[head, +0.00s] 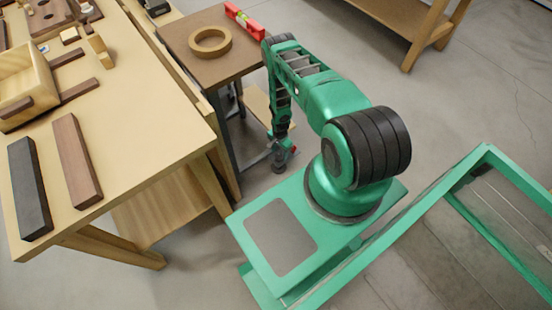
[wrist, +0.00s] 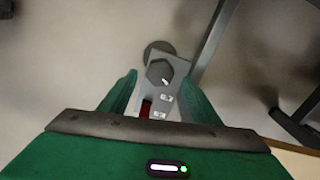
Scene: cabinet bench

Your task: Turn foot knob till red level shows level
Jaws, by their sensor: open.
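The red level (head: 245,21) lies at the back edge of the small brown-topped table (head: 190,52). Its yellow-green vial shows, but the bubble is too small to read. My gripper (head: 282,153) reaches down low beside that table's near right leg. In the wrist view my gripper (wrist: 159,76) is open, with one green finger on each side of the dark six-sided foot knob (wrist: 159,72). The knob has a white mark and sits on a grey bracket with small labels. A round foot (wrist: 158,50) shows beyond it. I cannot tell whether the fingers touch the knob.
A tan ring (head: 210,42) lies on the small table. The wooden workbench (head: 135,110) at left holds dark bars and a wooden box. A dark table leg (wrist: 210,42) slants close to my right finger in the wrist view. Another bench (head: 405,20) stands at the back.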

